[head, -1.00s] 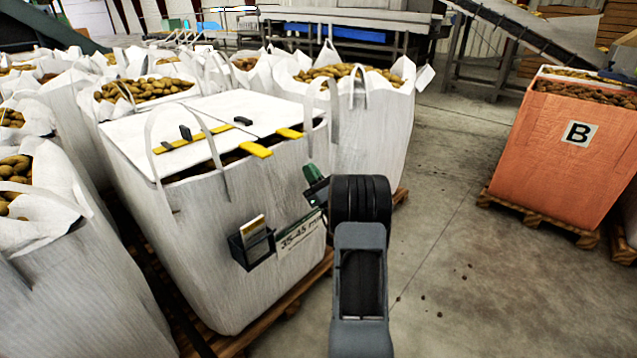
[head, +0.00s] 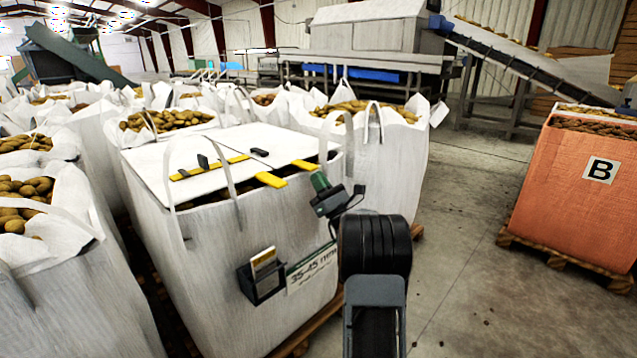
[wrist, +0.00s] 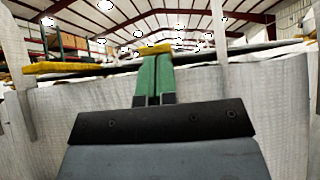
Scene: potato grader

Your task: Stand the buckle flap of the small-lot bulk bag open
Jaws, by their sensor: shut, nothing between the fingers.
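The white bulk bag (head: 240,240) with the "35-45 mm" label stands in the middle of the head view. Its top is covered by white flaps (head: 225,150), lying nearly flat. A yellow strip (head: 210,167) and two black pieces (head: 203,161) lie on them, and two yellow tabs (head: 271,180) stick out over the front edge. Which flap bears the buckle is unclear. A dark gap shows under the front edge. My gripper (head: 320,181), with green fingers, is shut and empty at the bag's front right. In the wrist view the fingers (wrist: 155,75) point up at a yellow tab (wrist: 156,49); contact is unclear.
White loop handles (head: 228,160) rise from the bag. A black card holder (head: 263,277) hangs on its front. Other potato-filled bags (head: 385,165) crowd behind and left. An orange "B" bag (head: 565,195) stands on a pallet at right. The floor (head: 460,220) between is clear.

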